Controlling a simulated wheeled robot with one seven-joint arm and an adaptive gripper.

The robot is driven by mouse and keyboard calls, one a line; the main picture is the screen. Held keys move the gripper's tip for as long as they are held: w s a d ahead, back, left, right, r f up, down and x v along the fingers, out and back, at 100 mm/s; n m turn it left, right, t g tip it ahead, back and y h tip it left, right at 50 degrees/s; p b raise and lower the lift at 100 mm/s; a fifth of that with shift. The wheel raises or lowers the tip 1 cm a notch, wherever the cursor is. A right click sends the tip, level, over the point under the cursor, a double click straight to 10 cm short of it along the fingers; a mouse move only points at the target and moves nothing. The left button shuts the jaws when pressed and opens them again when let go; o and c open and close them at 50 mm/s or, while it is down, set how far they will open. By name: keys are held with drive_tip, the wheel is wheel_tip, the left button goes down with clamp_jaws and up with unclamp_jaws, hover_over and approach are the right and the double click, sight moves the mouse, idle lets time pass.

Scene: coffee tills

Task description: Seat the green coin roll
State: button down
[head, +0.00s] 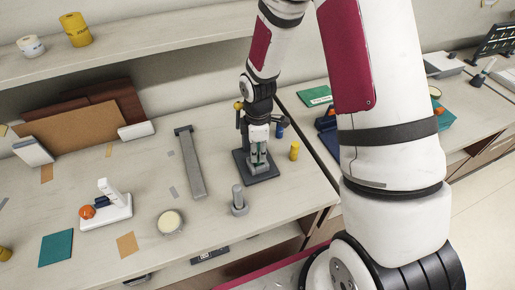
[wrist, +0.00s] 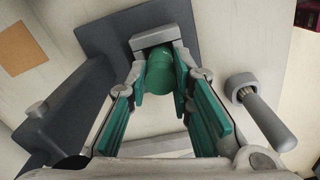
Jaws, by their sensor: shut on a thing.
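The green coin roll (wrist: 160,72) is between the fingertips of my gripper (wrist: 161,84) in the wrist view, with the green-padded fingers on either side of it. A light grey block (wrist: 152,38) lies right at the roll's far end; whether they touch I cannot tell. Under it is a dark grey plate (wrist: 105,40). In the head view my gripper (head: 258,153) points down over the dark plate (head: 262,177), low and close to it. The green roll cannot be made out there, hidden by the fingers.
A grey post on a foot (head: 239,203) stands in front of the plate and shows right of my fingers in the wrist view (wrist: 262,112). A yellow roll (head: 294,151) and a blue roll (head: 280,130) stand close right. A long grey tray (head: 190,165) lies left.

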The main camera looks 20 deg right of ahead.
drive_tip(key=shift+f, duration=0.3)
drive_tip(key=c, duration=1.3)
unclamp_jaws()
drive_tip(key=shift+c, duration=0.2)
drive_tip(key=shift+r, duration=0.1)
wheel_tip(320, 180, up, 12)
drive_tip(key=s+r+m+t, duration=0.1)
drive_tip(key=s+r+m, duration=0.2)
drive_tip(key=r, duration=0.4)
drive_tip(key=s+r+m+t, duration=0.1)
drive_tip(key=s+r+m, duration=0.25)
drive_tip(key=r, duration=0.35)
drive_tip(key=s+r+m+t, duration=0.3)
drive_tip(key=s+r+m, duration=0.5)
drive_tip(key=s, duration=0.5)
drive_tip(key=shift+r+t, duration=0.2)
drive_tip(key=shift+t, duration=0.1)
